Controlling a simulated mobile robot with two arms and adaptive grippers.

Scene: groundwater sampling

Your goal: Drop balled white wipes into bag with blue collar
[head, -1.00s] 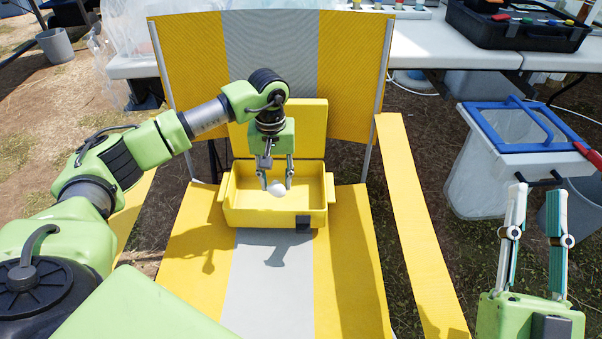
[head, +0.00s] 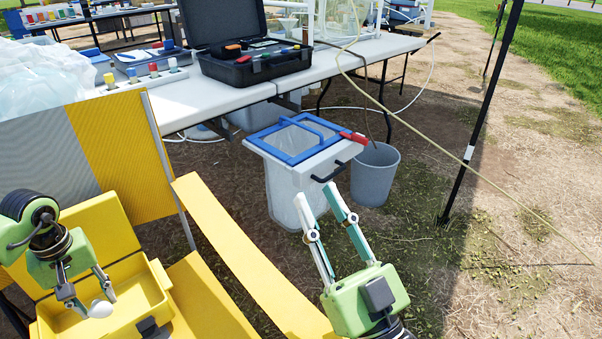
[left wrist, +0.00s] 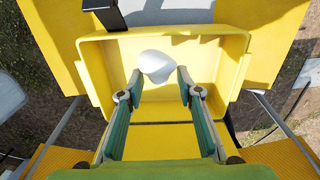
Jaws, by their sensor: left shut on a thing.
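A balled white wipe (head: 101,309) is between the fingertips of my left gripper (head: 88,292), over the yellow open case at the lower left. In the left wrist view the wipe (left wrist: 157,65) shows at the tips of the left gripper (left wrist: 159,78), against the case interior. The bag (head: 287,185) is whitish and hangs under a blue collar (head: 259,139), right of centre in the head view. My right gripper (head: 315,195) is empty, its fingers apart, and overlaps the bag's front side in the picture. No other wipe is seen.
A grey bucket (head: 375,178) stands right of the bag. A white table (head: 345,58) with a black case (head: 255,65) is behind. Ground at right is largely clear.

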